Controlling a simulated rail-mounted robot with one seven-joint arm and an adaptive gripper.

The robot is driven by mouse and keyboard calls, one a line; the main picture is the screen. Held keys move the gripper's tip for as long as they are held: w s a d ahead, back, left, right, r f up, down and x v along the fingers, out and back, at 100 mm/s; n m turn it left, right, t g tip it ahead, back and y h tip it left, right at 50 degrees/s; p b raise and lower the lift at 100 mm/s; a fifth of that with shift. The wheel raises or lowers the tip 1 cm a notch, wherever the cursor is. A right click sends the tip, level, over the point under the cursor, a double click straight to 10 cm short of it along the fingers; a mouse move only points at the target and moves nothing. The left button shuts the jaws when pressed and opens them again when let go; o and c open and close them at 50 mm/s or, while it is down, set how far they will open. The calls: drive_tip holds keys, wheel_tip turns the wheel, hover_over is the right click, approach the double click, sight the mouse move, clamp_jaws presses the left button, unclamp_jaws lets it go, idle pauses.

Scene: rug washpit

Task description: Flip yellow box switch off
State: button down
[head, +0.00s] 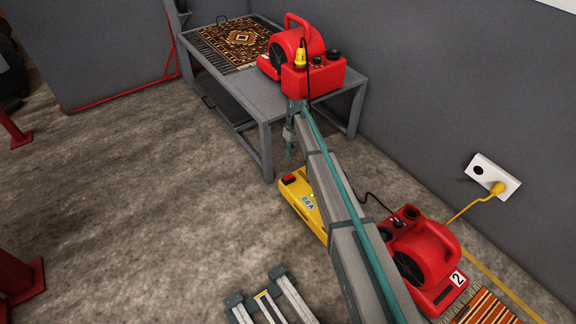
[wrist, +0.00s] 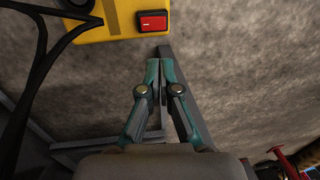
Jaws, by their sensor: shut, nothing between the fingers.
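The yellow box (head: 304,203) lies on the floor near the middle of the head view, partly hidden behind my arm. Its red rocker switch (head: 288,180) is at its far left end. In the wrist view the yellow box (wrist: 92,22) is at the top, with the red switch (wrist: 153,22) in a dark frame on its face. My gripper (wrist: 159,62) is shut and empty, its fingertips just below the switch in the wrist view and apart from it in the picture. In the head view my gripper (head: 290,150) hangs beyond the box's switch end.
A grey metal table (head: 262,100) with a patterned rug (head: 240,40) and a red blower (head: 298,55) stands behind. Another red blower (head: 425,255) is right of the box. A wall socket (head: 482,168) holds a yellow plug. Black cables (wrist: 62,50) run beside the box.

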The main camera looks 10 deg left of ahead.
sight(287, 177)
drive_tip(key=f+b, duration=0.1)
drive_tip(key=f, duration=0.3)
drive_tip(key=s+a+f+b, duration=0.1)
drive_tip(key=f+b, duration=0.1)
drive_tip(key=f, duration=0.3)
drive_tip(key=f+b, duration=0.2)
drive_tip(key=f, duration=0.2)
drive_tip(key=shift+s+a+f, duration=0.15)
drive_tip(key=shift+f, duration=0.25)
